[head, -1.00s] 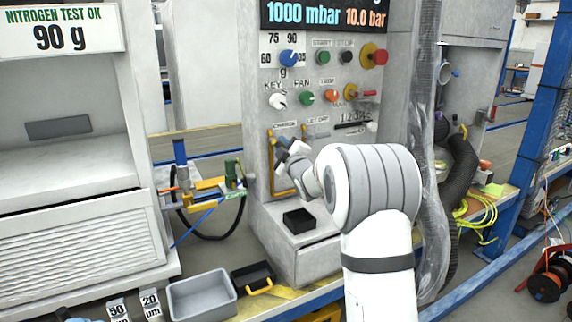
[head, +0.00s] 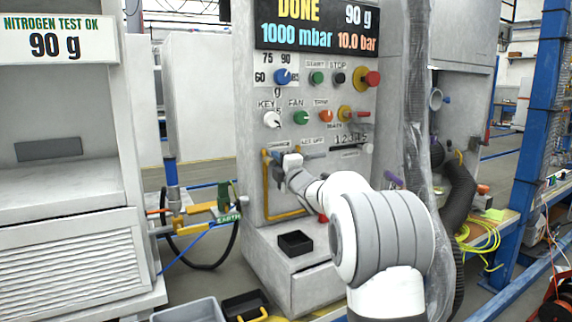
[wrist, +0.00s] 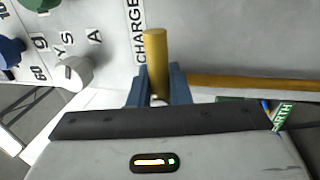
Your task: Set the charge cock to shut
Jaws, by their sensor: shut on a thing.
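The charge cock shows in the wrist view as a yellow lever (wrist: 155,50) beside the CHARGE label (wrist: 137,30). My gripper (wrist: 159,88) has its two blue fingers shut on this lever, one on each side. In the head view my gripper (head: 278,157) is at the grey panel, just below the CHARGE label (head: 293,148). There the gripper and wrist hide most of the lever, and I cannot read its angle. A yellow pipe (head: 266,192) runs down the panel from beside the gripper.
The display (head: 318,27) above reads DONE, 90 g, 1000 mbar and 10.0 bar. Knobs and buttons, including a white KEY knob (head: 272,119) and a red button (head: 372,78), sit above the gripper. A black tray (head: 295,243) lies below. A clear hose (head: 416,120) hangs at the right.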

